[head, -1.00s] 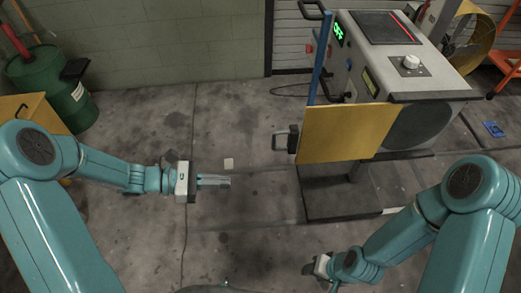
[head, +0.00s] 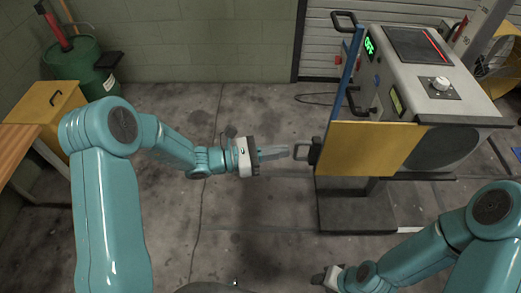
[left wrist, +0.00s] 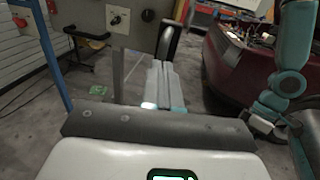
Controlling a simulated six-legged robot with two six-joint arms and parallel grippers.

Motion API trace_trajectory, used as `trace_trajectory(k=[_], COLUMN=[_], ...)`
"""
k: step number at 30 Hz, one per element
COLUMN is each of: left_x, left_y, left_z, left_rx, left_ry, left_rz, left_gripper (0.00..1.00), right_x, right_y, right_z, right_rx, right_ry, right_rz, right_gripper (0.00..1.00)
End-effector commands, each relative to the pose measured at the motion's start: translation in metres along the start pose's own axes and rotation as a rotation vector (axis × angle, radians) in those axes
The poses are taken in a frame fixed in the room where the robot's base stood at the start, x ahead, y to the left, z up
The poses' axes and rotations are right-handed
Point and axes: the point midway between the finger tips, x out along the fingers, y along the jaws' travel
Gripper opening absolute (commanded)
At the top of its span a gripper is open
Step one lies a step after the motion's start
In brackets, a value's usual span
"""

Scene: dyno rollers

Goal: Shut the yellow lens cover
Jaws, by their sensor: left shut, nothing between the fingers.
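The yellow lens cover (head: 368,148) is a flat panel at the machine's near side in the head view. A dark round part (head: 441,149) shows beside its right edge. The cover's black handle (head: 301,151) sticks out at its left edge. My left gripper (head: 286,152) is shut and empty, its fingertips pointing right, close to the handle; I cannot tell whether they touch. The left wrist view shows its closed fingers (left wrist: 160,85) beneath a dark upright bar, perhaps the handle. My right gripper (head: 322,279) is low in the head view, its fingertips unclear.
The grey machine (head: 430,75) stands on a dark base (head: 345,212), with a blue panel (head: 346,75) on its left side. A green drum (head: 85,65), yellow cabinet (head: 45,105) and wooden table (head: 15,150) stand left. The middle floor is clear.

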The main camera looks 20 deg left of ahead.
Motion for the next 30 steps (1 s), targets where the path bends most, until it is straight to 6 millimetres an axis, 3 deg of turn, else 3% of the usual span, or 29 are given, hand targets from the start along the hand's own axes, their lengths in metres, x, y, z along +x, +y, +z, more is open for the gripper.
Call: trace_trajectory(k=[19, 23, 30], left_x=[0.018, 0.041, 0.107], left_y=[-0.002, -0.008, -0.022], left_z=[-0.002, -0.003, -0.005], left_rx=[0.001, 0.003, 0.003], left_ry=[0.0, -0.001, -0.001], left_rz=[-0.002, -0.006, -0.008], left_gripper=[0.0, 0.0, 0.0], right_x=[0.002, 0.009, 0.03], right_y=[0.001, 0.003, 0.011], right_z=[0.0, 0.0, -0.001], right_rx=[0.0, 0.0, 0.0], right_ry=[0.0, 0.0, 0.0], right_rz=[0.0, 0.0, 0.0], right_gripper=[0.43, 0.43, 0.43])
